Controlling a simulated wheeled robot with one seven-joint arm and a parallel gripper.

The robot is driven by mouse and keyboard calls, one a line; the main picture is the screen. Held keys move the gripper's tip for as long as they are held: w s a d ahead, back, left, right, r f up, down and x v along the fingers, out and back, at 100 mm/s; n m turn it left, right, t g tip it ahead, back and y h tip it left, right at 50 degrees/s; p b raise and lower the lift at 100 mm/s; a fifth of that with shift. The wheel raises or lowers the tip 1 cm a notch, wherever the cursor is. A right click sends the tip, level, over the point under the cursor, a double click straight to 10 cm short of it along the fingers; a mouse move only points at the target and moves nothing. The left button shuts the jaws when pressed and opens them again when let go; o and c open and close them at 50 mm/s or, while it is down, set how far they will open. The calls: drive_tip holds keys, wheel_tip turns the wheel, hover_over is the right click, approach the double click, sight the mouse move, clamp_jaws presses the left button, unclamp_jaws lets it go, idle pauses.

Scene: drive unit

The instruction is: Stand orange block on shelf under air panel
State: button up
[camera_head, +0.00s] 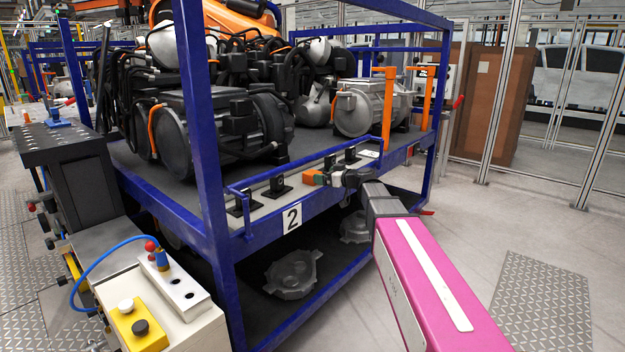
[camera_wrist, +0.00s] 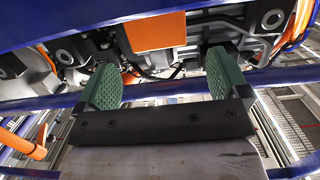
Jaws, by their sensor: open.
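The orange block (camera_head: 313,178) is at the front ledge of the blue rack, just left of my gripper's tip in the head view. In the wrist view the orange block (camera_wrist: 155,30) shows at the top, ahead of the gap between the fingers. My gripper (camera_head: 330,178) is open. Its two green fingers (camera_wrist: 160,75) stand apart with a visible gap on both sides of the block.
The blue rack (camera_head: 205,120) holds black and silver drive units (camera_head: 215,125). Its rail (camera_head: 265,185) and black brackets (camera_head: 278,185) are close to my gripper. Grey castings (camera_head: 292,273) lie on the lower deck. Open floor (camera_head: 480,225) is at right.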

sight(312, 172)
drive_tip(key=x, duration=0.7)
drive_tip(key=shift+w+a+f, duration=0.1)
drive_tip(key=shift+w+f, duration=0.05)
drive_tip(key=c, duration=1.4)
